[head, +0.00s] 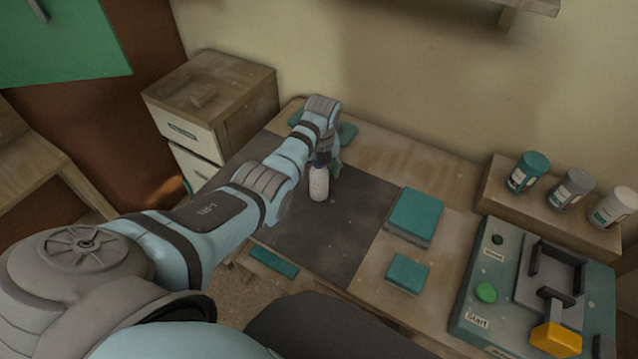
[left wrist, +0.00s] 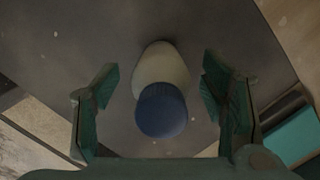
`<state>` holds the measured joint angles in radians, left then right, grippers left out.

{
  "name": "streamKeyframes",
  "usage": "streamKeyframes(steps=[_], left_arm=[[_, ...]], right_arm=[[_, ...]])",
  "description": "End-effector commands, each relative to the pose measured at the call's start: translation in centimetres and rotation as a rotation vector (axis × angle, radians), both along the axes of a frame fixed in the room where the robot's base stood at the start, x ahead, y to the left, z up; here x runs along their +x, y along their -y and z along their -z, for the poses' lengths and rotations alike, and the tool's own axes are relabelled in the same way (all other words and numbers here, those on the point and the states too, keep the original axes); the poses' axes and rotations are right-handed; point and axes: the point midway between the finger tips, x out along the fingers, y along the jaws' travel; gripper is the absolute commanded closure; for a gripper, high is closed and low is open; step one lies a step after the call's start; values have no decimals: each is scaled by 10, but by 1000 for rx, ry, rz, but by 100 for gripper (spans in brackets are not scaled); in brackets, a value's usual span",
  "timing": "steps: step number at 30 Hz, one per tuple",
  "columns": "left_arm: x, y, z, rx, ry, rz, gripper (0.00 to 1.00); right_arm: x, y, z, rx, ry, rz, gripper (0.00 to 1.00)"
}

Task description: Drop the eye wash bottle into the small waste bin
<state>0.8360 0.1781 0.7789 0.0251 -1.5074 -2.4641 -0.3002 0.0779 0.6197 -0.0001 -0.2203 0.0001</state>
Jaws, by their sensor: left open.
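The eye wash bottle (head: 319,184) is white with a dark blue cap and stands upright on the dark mat (head: 330,225). In the left wrist view the bottle (left wrist: 160,68) shows from above, its blue cap (left wrist: 162,110) between the two green fingers. My left gripper (head: 328,161) is at the bottle's cap in the head view. The same gripper (left wrist: 162,98) is open, with gaps between both fingers and the bottle. I cannot make out a small waste bin in either view. My right gripper is not in view.
Teal-topped blocks (head: 415,214) and (head: 407,273) lie right of the mat. A machine with a green start button (head: 486,292) and yellow handle stands at the right. Several labelled jars (head: 528,172) stand on a wooden riser behind it. A drawer cabinet (head: 212,105) stands at the back left.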

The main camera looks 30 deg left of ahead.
Motion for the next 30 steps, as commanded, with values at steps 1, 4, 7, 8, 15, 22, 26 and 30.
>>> streamKeyframes(steps=[1, 4, 7, 8, 15, 22, 26, 30], left_arm=[[1, 0, 0, 0, 1, 0, 34], [1, 0, -1, 1, 2, 0, 34], [1, 0, -2, 0, 1, 0, 47], [1, 0, -2, 1, 2, 0, 52], [1, 0, -2, 1, 2, 0, 90], [1, 0, -3, 0, 3, 0, 100], [1, 0, -10, 0, 4, 0, 100], [2, -1, -36, 1, 6, 0, 100]], right_arm=[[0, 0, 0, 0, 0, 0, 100], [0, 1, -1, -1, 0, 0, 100], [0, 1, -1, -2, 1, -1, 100], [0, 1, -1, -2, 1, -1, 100], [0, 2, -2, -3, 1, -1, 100], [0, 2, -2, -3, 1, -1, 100], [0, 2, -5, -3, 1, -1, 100], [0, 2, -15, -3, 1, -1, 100]])
